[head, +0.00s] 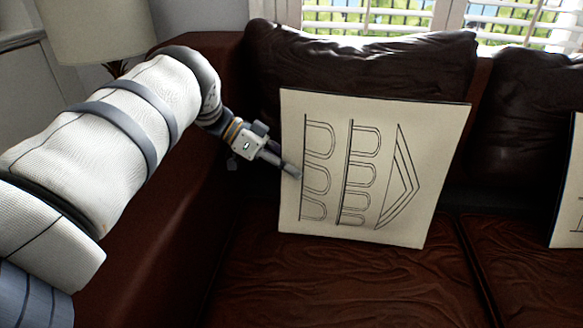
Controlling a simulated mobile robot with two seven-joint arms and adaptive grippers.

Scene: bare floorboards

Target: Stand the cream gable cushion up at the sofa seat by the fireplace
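The cream gable cushion (340,225) is a flat cream square with black line drawings of arches and a pointed gable. It stands on its lower edge on the sofa seat (330,285), leaning back towards the dark back cushion (365,65) and turned slightly. My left gripper (293,171) is at its left edge, with a finger over the front face near mid-height. The other finger is not clearly visible, so I cannot tell whether it is shut on the edge. My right gripper is not in view. No fireplace shows.
The brown leather sofa has a left armrest (150,240) under my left arm. Another cream cushion (570,200) is cut off at the right edge. A lamp shade (97,30) stands at the back left. The front seat is bare.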

